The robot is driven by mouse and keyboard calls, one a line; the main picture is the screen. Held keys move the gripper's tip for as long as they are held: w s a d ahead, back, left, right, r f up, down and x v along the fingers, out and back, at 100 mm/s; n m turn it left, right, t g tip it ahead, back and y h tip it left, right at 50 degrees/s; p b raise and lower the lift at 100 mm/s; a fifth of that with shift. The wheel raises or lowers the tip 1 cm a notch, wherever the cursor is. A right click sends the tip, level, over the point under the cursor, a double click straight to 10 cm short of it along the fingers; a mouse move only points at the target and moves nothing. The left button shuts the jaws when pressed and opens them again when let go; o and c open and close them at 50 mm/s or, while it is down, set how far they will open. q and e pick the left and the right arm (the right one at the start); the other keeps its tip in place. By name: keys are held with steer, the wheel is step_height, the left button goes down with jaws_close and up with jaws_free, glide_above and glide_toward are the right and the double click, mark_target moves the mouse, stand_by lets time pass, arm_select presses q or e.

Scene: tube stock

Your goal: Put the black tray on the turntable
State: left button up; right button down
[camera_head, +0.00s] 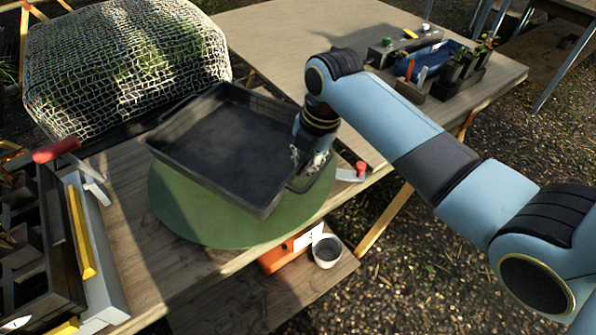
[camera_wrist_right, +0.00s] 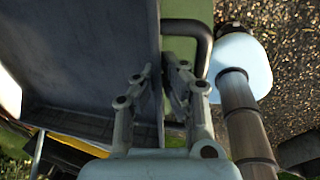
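The black tray (camera_head: 228,145) is a shallow rectangular tray with a loop handle on its right side. It is tilted over the round green turntable (camera_head: 200,226) and hides much of it; whether it touches the turntable I cannot tell. My right gripper (camera_head: 312,158) is at the tray's right side by the handle. In the right wrist view, the fingers of my right gripper (camera_wrist_right: 162,72) straddle the wall of the tray (camera_wrist_right: 85,55), close together on it, beside the dark handle. The tray is empty. My left gripper is not in view.
A net-covered bulky object (camera_head: 125,65) stands behind the tray. A dark crate (camera_head: 35,245) and a red-handled tool (camera_head: 58,150) are at the left. Another red-handled tool (camera_head: 352,173) lies right of the turntable. A grey cup (camera_head: 327,252) stands below. The back tabletop (camera_head: 290,40) is mostly clear.

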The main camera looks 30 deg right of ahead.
steer(key=shift+w+f, duration=0.45)
steer(key=shift+w, duration=0.2)
steer(key=x, duration=0.3)
steer(key=shift+s+d+f, duration=0.1)
steer(key=shift+s+f, duration=0.25)
steer(key=shift+f, duration=0.1)
steer(key=c, duration=1.5)
jaws_free()
steer(key=shift+s, duration=0.1)
steer(key=shift+r, duration=0.1)
steer(key=p+v, duration=0.1)
steer(key=v, duration=1.1)
